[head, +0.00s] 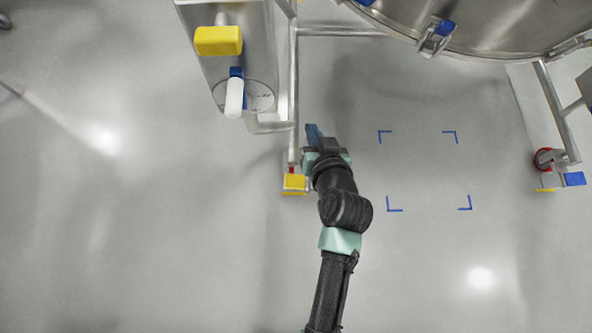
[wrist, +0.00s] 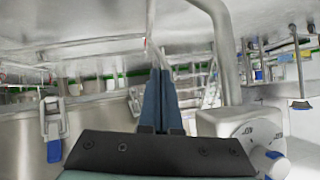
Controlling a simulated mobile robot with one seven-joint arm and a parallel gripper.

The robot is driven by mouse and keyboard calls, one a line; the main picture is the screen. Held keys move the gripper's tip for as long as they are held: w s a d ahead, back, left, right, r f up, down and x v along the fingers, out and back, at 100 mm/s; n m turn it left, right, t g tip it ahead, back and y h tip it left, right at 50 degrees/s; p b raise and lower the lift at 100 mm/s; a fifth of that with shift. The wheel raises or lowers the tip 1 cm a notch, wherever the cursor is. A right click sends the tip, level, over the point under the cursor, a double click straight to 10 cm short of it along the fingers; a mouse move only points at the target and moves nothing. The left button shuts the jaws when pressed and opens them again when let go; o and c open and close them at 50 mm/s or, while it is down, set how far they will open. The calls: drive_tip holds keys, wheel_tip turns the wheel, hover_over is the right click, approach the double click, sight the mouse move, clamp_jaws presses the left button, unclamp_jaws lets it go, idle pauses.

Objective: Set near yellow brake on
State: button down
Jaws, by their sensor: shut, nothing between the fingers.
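The near yellow brake (head: 294,182) is a small yellow pedal at the foot of a steel frame leg, over a caster with a little red showing. It lies just left of and below my gripper (head: 313,132) in the head view. My gripper is shut and empty, its blue fingers apart from the pedal and close to the frame leg. In the wrist view my gripper (wrist: 161,95) shows its two blue fingers together, pointing ahead. I cannot make out the yellow brake in the wrist view. Whether the brake is on or off I cannot tell.
A steel cabinet (head: 262,50) with a yellow block (head: 218,41) and a white-and-blue handle (head: 235,95) stands upper left. A steel vessel (head: 500,25) is above right. Another caster with a blue pedal (head: 575,179) stands far right. Blue corner marks (head: 394,204) outline clear floor.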

drive_tip(key=s+f+g+b, duration=0.1)
drive_tip(key=s+f+b, duration=0.3)
drive_tip(key=f, duration=0.6)
drive_tip(key=s+f+g+b, duration=0.1)
drive_tip(key=s+f+b, duration=0.3)
drive_tip(key=f, duration=0.6)
drive_tip(key=b, duration=0.6)
hover_over(292, 178)
drive_tip(key=s+d, duration=0.3)
drive_tip(key=shift+m+y, duration=0.3)
drive_tip(key=shift+m, duration=0.1)
drive_tip(key=f, duration=0.7)
drive_tip(key=shift+a+f, duration=0.1)
drive_tip(key=shift+a, duration=0.15)
drive_tip(key=shift+a+f+b, duration=0.2)
drive_tip(key=shift+f+b, duration=0.3)
drive_tip(key=shift+f, duration=0.05)
drive_tip(key=shift+a+f+b, duration=0.15)
drive_tip(key=shift+f+b, duration=0.35)
drive_tip(key=shift+a+f+b, duration=0.3)
drive_tip(key=shift+f+b, duration=0.25)
drive_tip(key=shift+f, duration=0.1)
drive_tip(key=shift+a+g+p, duration=0.15)
drive_tip(key=shift+g+p, duration=0.15)
drive_tip(key=shift+p, duration=0.15)
